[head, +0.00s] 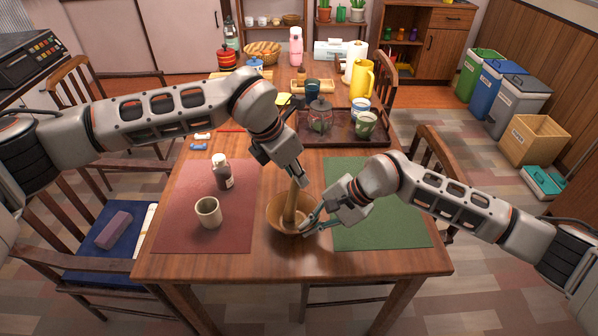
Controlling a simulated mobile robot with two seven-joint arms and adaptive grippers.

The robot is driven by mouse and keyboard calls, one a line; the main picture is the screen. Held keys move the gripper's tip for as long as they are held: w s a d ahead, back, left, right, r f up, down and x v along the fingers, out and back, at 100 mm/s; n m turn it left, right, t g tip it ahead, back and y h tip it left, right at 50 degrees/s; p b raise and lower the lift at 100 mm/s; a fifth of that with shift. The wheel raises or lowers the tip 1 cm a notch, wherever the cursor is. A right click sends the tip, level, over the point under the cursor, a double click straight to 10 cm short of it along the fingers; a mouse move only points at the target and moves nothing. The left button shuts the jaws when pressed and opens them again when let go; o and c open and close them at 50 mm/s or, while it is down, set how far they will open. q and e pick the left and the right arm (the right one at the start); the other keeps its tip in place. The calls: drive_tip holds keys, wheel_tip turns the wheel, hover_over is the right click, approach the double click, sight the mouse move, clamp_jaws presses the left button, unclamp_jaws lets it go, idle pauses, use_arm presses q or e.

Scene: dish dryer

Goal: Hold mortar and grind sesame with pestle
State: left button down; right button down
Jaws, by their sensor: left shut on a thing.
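The mortar (274,217), a round brown bowl, stands near the table's front edge between the two mats. The wooden pestle (291,205) stands in it, slightly tilted, its lower end inside the bowl. My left gripper (297,181) is above the mortar, shut on the pestle's upper end. My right gripper (312,223) is at the mortar's right rim, with its fingertips over or against the rim. I cannot tell whether its fingers are clamped on the rim. Sesame cannot be made out inside the bowl.
A green mat (385,235) lies clear at right. A dark tray (350,142) with a jar and cups is behind. Chairs flank the table.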

use_arm(q)
drive_tip(key=shift+s+a+f, duration=0.1)
drive_tip(key=shift+s+a, duration=0.05)
drive_tip(key=shift+s, duration=0.25)
drive_tip(key=shift+w+d, duration=0.4)
drive_tip(key=shift+d, duration=0.2)
drive_tip(key=shift+w+d, duration=0.4)
drive_tip(key=shift+d, duration=0.2)
idle(0.3)
wheel_tip(320, 180, up, 9)
idle(0.9)
drive_tip(key=shift+f, duration=0.1)
idle(0.5)
